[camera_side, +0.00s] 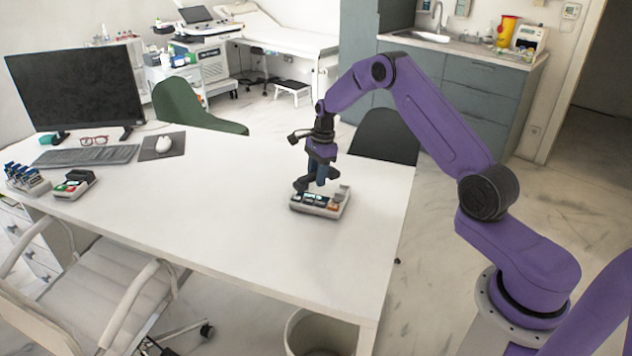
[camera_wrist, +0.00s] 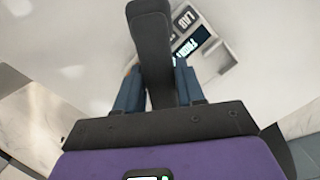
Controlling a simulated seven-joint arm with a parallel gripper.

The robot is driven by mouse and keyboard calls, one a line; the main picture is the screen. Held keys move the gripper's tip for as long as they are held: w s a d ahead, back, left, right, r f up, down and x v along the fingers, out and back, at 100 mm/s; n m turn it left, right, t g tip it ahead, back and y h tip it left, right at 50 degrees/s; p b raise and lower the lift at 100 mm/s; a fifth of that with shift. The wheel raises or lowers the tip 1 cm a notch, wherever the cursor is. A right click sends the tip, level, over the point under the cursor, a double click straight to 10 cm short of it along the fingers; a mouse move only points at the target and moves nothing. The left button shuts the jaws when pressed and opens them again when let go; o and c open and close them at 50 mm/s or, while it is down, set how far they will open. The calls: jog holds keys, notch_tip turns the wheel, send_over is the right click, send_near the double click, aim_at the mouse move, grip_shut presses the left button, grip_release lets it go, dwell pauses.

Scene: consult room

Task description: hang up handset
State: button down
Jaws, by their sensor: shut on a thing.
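My gripper (camera_side: 318,180) points down above the desk and is shut on the dark handset (camera_side: 301,185). In the wrist view the handset (camera_wrist: 150,35) is a long black bar between the blue fingers of my gripper (camera_wrist: 158,85), its far end reaching beyond them. The light grey base unit (camera_side: 320,205), with dark and coloured labelled panels, sits on the desk directly under the handset. In the wrist view the base (camera_wrist: 225,58) is partly hidden by the handset. I cannot tell whether the handset touches it.
The white desk (camera_side: 230,215) is clear around the base. At the far left stand a monitor (camera_side: 78,90), a keyboard (camera_side: 87,156), a mouse (camera_side: 164,143), a small device (camera_side: 75,184) and a rack of blue-topped items (camera_side: 27,179). A dark chair (camera_side: 385,137) stands behind the desk.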

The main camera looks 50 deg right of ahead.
aim_at(322, 188)
jog(key=w+d+m, duration=0.1)
jog(key=d+m, duration=0.1)
jog(key=m, duration=0.1)
jog(key=w+d+m, duration=0.1)
jog(key=d+m, duration=0.1)
jog(key=m, duration=0.2)
jog(key=w+d+m+t+h, duration=0.1)
jog(key=d+m, duration=0.2)
jog(key=shift+w+f+m, duration=0.15)
jog(key=shift+f+m, duration=0.15)
jog(key=shift+f, duration=2.1)
jog(key=shift+a+f, duration=0.1)
jog(key=shift+f, duration=1)
dwell(0.7)
jog(key=shift+c, duration=1.8)
grip_release()
notch_tip(322, 188, up, 7)
